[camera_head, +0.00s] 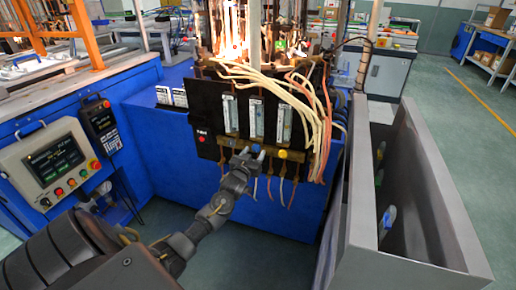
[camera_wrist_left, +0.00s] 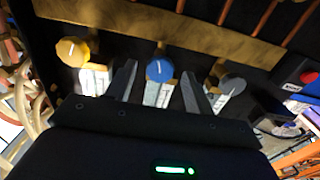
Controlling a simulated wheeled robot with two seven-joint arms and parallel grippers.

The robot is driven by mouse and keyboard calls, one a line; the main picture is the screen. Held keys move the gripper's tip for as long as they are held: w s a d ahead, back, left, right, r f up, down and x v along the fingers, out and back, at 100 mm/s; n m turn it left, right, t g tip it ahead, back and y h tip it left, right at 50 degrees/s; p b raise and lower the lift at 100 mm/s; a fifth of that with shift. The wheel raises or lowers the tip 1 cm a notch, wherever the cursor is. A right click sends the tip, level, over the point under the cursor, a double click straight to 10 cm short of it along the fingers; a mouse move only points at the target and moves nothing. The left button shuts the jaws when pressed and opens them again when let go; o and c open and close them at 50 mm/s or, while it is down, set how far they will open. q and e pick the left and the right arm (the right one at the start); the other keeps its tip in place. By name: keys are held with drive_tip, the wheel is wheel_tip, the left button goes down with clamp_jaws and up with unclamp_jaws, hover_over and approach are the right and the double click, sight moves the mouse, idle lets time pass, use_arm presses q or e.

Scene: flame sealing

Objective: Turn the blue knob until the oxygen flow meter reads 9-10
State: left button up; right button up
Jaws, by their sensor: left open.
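The blue knob (camera_wrist_left: 160,70) shows in the wrist view with a white line on its face. In the head view it shows as a small blue spot (camera_head: 256,148) below the black panel's middle flow meter. My left gripper (camera_head: 248,157) is at the panel's lower edge, in front of the knobs. In the wrist view its two fingers (camera_wrist_left: 158,76) are open, one on each side of the blue knob, with gaps visible between. Whether the fingertips reach around it in depth is unclear. The middle flow meter tube (camera_head: 256,118) is too small to read. My right gripper is out of view.
A yellow knob (camera_wrist_left: 72,51) and a grey knob (camera_wrist_left: 232,85) flank the blue one. A red button (camera_wrist_left: 308,76) sits at the right in the wrist view. Pale and orange hoses (camera_head: 318,110) hang right of the panel. A grey open bin (camera_head: 425,200) stands at right.

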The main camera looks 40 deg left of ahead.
sight(256, 150)
use_arm(q)
drive_tip(key=x, duration=0.4)
drive_tip(key=shift+w+a, duration=0.25)
drive_tip(key=shift+w, duration=0.3)
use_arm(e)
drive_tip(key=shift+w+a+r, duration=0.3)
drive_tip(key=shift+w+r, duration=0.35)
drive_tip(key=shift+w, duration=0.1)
